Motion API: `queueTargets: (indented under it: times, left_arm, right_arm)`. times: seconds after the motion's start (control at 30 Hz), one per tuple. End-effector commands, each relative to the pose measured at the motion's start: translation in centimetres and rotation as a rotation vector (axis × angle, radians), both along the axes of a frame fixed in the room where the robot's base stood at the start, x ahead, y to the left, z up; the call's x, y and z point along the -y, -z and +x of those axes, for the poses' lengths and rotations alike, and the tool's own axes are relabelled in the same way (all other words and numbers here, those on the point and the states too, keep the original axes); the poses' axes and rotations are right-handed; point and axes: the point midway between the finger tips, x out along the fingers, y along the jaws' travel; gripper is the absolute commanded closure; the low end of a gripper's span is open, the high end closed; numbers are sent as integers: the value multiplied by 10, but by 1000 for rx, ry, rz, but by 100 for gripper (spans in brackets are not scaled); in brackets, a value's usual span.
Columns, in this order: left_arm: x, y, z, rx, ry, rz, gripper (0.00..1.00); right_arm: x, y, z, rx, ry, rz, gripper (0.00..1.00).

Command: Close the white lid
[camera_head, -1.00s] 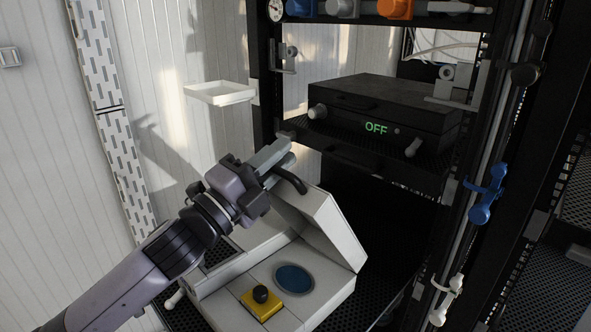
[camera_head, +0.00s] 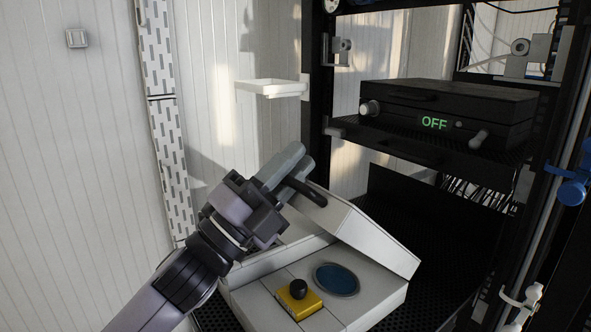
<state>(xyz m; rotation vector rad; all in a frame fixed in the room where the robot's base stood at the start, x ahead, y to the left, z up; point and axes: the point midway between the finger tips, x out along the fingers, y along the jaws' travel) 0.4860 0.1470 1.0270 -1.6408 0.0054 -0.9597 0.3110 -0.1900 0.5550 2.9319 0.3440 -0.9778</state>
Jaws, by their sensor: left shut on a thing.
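The white lid (camera_head: 365,237) of the white box (camera_head: 372,306) is tilted, partly open above the back of the box. It has a dark handle (camera_head: 312,194) at its upper left. My left gripper (camera_head: 288,172) is at that handle and shut on it; the fingers hide part of the handle and the lid's left edge. The top of the box carries a round blue disc (camera_head: 336,280) and a yellow block with a black knob (camera_head: 299,296). My right gripper is not in view.
The box stands on a black perforated rack shelf (camera_head: 432,262). A black unit reading OFF (camera_head: 445,112) sits on a shelf above, at the right. A small white tray (camera_head: 270,88) is on the rack's left side. Open space lies left of the rack.

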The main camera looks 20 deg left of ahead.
Motion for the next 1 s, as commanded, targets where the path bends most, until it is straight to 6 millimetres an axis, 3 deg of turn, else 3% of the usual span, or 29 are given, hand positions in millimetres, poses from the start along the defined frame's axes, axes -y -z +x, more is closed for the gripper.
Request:
queueTargets:
  times: [0.3,0.33,0.37,0.73,1.0]
  left_arm:
    - [0,0,0,0,1,-1,100]
    - [0,0,0,0,1,-1,79]
    - [0,0,0,0,1,-1,76]
    - [-2,3,-2,-1,1,0,76]
    - [-17,22,-22,-4,-1,0,76]
  right_arm:
    - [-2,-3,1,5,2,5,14]
    - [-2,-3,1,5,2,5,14]
    - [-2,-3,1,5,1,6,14]
    - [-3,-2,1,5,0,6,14]
    - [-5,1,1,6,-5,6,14]
